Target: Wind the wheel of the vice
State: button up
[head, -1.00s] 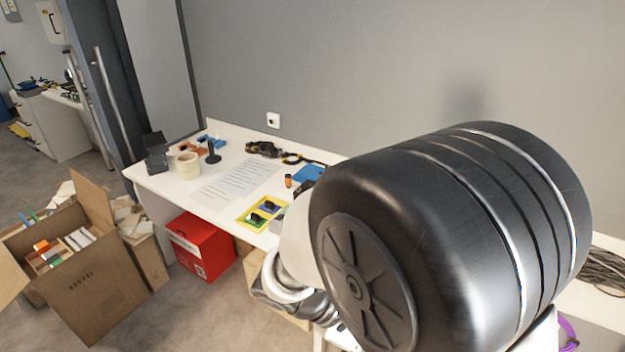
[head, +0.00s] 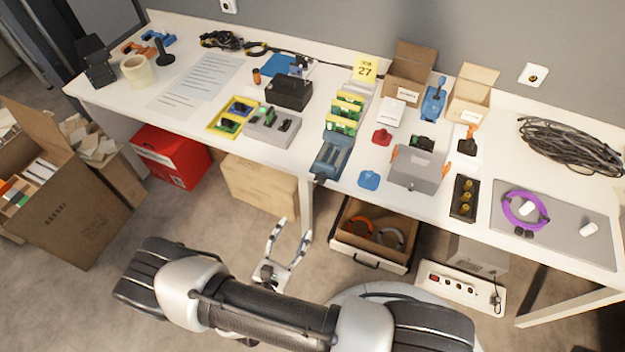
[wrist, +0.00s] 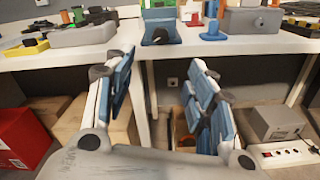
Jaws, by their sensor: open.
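The vice (head: 332,158) is blue-grey and sits at the front edge of the white table, left of its middle. In the wrist view the vice (wrist: 175,24) stands at the table edge, top centre. Its small dark wheel (wrist: 160,36) faces me at the front; in the head view the wheel (head: 320,180) is small and hard to make out. My gripper (head: 294,230) is open and empty, in front of the table and below its edge. In the wrist view my gripper (wrist: 163,60) has its fingers spread, with the vice beyond and above the gap.
Green boards in yellow holders (head: 345,112) stand behind the vice. A grey box (head: 272,127) lies to its left, and a blue knob-like part (head: 369,180) to its right. Under the table are a cardboard box (head: 262,185), an open drawer (head: 370,250) and a table leg (head: 306,200).

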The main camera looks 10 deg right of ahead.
aim_at(319, 181)
jog(key=b+x, duration=0.3)
jog(key=x, duration=1.4)
jog(key=shift+d+b, duration=0.15)
jog(key=shift+b, duration=0.15)
jog(key=shift+c, duration=0.3)
jog(key=c, duration=1)
jog(key=shift+n, duration=0.4)
